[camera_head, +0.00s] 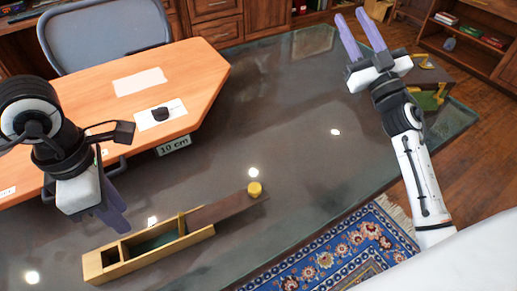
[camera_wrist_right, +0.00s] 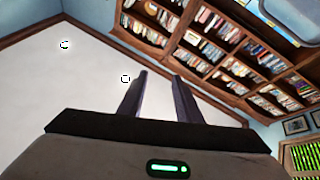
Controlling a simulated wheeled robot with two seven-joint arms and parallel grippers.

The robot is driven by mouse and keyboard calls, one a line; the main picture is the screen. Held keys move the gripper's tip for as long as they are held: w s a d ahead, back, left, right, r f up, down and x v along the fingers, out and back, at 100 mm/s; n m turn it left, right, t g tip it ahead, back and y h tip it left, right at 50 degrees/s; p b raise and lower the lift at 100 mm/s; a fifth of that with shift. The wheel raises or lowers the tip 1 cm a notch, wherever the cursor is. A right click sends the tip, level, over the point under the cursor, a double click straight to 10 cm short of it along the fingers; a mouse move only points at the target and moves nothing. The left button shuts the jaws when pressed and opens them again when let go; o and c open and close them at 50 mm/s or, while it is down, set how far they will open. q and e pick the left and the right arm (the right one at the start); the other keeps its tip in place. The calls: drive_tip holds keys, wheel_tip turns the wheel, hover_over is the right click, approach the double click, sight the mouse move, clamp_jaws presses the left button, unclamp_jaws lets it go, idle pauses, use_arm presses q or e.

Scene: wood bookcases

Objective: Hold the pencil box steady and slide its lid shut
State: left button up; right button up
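The pencil box (camera_head: 160,260) is a long, light wooden box on the dark glossy table, at the lower left in the head view. Its dark brown lid (camera_head: 222,208) sticks far out of its right end, with a yellow knob (camera_head: 254,188) at the lid's outer end. The box's inside is largely uncovered, showing compartments and a green lining. My left gripper (camera_head: 117,222) hangs above and behind the box's left part, apart from it; its fingers overlap in the view. My right gripper (camera_head: 363,36) is raised at the upper right, open and empty, far from the box.
A light wooden board (camera_head: 205,75) with papers, a small black object (camera_head: 160,113) and a "10 cm" label lies behind the box. A grey chair (camera_head: 105,35) stands beyond. The table middle is clear. A blue patterned rug (camera_head: 340,258) lies below the front edge.

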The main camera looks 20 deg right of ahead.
sight(136, 234)
drive_tip(key=s+a+r+n+g+y, duration=0.1)
drive_tip(key=a+r+n+g+y, duration=0.2)
drive_tip(key=a+r+n+y, duration=0.5)
drive_tip(key=a+r+n+g+y, duration=0.35)
drive_tip(key=a+n+y, duration=0.7)
drive_tip(key=a, duration=0.45)
drive_tip(key=s+a+n+g+y, duration=0.1)
drive_tip(key=s+a+n+g, duration=0.4)
drive_tip(key=a+n+g, duration=0.3)
drive_tip(key=s+a+n+g+y, duration=0.1)
drive_tip(key=s+a+n+g, duration=0.5)
drive_tip(key=a+n+g, duration=0.2)
drive_tip(key=s+a+f+n+g+h, duration=0.1)
drive_tip(key=s+f+n+g+h, duration=0.1)
drive_tip(key=s+f+n+h, duration=0.4)
drive_tip(key=s+a+f+n+g+h, duration=0.1)
drive_tip(key=s+f+n+g+h, duration=0.2)
drive_tip(key=f, duration=0.6)
use_arm(q)
drive_tip(key=shift+f, duration=0.2)
wheel_tip(136, 234, down, 10)
drive_tip(key=shift+r, duration=0.1)
use_arm(e)
drive_tip(key=w+d+f+n+t+h, duration=0.2)
drive_tip(key=w+d+f+t+h, duration=0.2)
drive_tip(key=d+f+h, duration=0.5)
drive_tip(key=shift+w+d+h, duration=0.45)
drive_tip(key=shift+d+h, duration=0.6)
drive_tip(key=shift+f, duration=0.1)
